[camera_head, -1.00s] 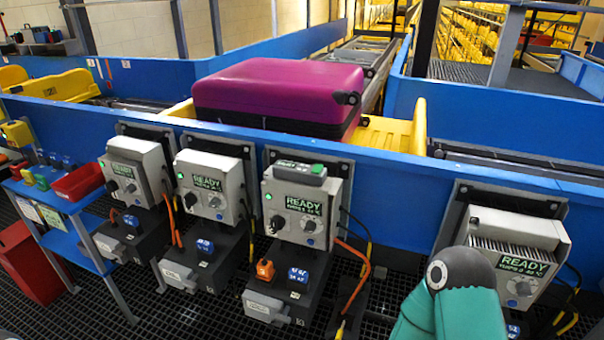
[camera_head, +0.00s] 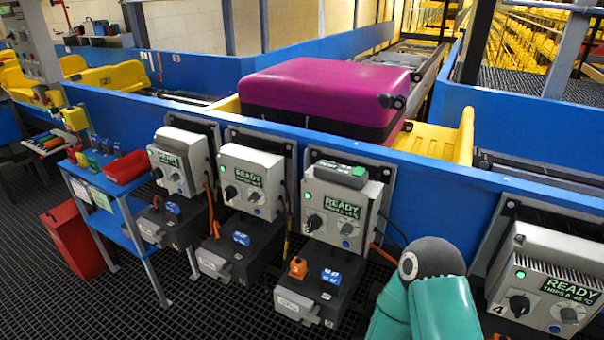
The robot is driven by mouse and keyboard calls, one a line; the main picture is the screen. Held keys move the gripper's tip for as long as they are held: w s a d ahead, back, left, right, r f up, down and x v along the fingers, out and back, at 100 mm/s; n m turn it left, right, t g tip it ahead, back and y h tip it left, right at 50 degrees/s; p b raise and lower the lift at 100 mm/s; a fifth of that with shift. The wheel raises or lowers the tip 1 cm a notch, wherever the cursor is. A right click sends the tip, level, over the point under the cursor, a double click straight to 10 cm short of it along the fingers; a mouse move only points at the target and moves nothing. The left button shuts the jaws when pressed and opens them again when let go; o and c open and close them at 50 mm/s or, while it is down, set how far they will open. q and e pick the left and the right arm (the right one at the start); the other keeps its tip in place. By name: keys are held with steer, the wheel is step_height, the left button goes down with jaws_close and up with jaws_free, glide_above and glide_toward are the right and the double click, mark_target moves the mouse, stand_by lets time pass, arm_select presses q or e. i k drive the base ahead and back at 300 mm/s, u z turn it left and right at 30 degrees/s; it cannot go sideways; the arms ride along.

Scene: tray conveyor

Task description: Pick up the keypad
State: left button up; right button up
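A small dark grey handheld unit with a green patch, which looks like the keypad (camera_head: 341,174), lies flat on top of the third control box from the left (camera_head: 338,212). That box has a lit READY display, two knobs and a green lamp. A teal and dark grey link of my arm shows at the bottom, right of centre, below and to the right of this box. Neither of my grippers is in view, so I cannot see what they hold.
Similar control boxes (camera_head: 252,178) line the blue conveyor wall (camera_head: 440,176). A purple suitcase (camera_head: 322,90) lies behind the wall. A blue stand (camera_head: 112,187) with a red bin (camera_head: 126,166) is left.

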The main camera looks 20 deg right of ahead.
mark_target(331, 171)
steer(key=z, duration=0.4)
steer(key=i, duration=0.2)
steer(key=u, duration=2.45)
steer(key=k, duration=1.5)
steer(key=z, duration=1.35)
steer(key=i, duration=1)
steer(key=z, duration=0.05)
